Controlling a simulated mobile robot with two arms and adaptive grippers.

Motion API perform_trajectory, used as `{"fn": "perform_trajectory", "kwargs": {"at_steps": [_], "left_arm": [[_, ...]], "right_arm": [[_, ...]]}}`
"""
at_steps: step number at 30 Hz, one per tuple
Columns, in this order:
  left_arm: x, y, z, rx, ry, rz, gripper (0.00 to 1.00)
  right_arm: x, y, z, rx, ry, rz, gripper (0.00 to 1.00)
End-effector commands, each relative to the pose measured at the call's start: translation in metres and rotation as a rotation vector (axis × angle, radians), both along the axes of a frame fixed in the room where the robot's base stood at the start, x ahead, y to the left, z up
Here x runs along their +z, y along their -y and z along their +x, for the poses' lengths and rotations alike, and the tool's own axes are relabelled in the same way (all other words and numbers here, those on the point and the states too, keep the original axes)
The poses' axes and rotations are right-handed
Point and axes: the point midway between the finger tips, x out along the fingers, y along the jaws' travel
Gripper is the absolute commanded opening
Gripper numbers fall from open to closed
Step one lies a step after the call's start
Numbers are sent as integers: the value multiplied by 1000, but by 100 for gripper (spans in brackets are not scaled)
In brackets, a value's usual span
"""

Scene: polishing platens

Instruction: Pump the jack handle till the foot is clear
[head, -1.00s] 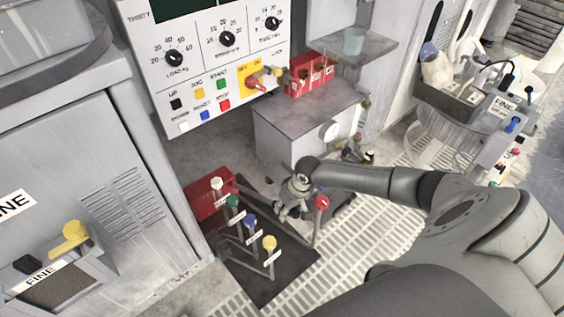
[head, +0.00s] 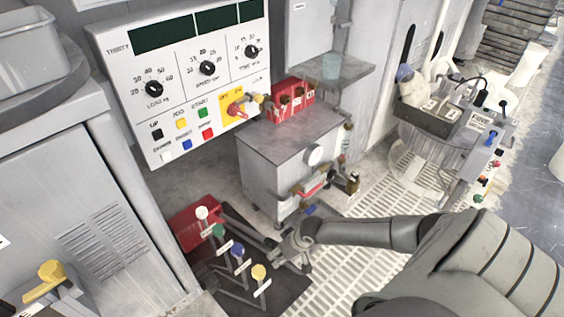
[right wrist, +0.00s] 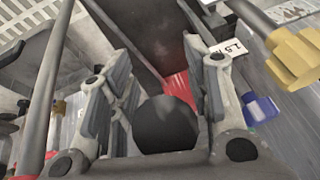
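A red jack body (head: 190,231) stands on a dark mat by the grey machine. A dark jack handle (head: 243,222) slopes down from it to my right gripper (head: 288,257). In the right wrist view the thick, round-ended handle (right wrist: 166,125) lies between the pads of my right gripper (right wrist: 160,95), which flank it closely. The red body shows behind it. Levers with white (head: 202,212), green (head: 218,230), blue (head: 237,250) and yellow (head: 258,271) knobs stand beside the handle. I cannot make out the foot. My left gripper is out of view.
A pale floor grating (head: 345,280) lies to the right. A cart with a trough (head: 430,118) is farther right. The levers crowd the gripper's left side.

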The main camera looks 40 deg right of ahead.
Motion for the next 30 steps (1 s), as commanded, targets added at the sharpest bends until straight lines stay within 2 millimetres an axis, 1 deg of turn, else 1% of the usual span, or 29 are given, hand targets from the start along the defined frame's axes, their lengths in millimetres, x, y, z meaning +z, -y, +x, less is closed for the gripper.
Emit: {"fn": "perform_trajectory", "kwargs": {"at_steps": [9, 14, 19, 27, 30], "left_arm": [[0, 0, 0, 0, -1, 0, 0], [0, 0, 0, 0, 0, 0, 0], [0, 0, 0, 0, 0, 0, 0], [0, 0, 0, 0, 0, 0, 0], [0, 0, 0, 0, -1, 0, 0]], "right_arm": [[-1, 3, -3, -1, -6, -6, 48], [7, 5, -7, 0, -7, -7, 48], [30, 10, -17, 1, -9, -9, 48], [77, 17, -33, 2, -5, -8, 48], [91, 18, -38, 3, -5, -6, 48]]}}
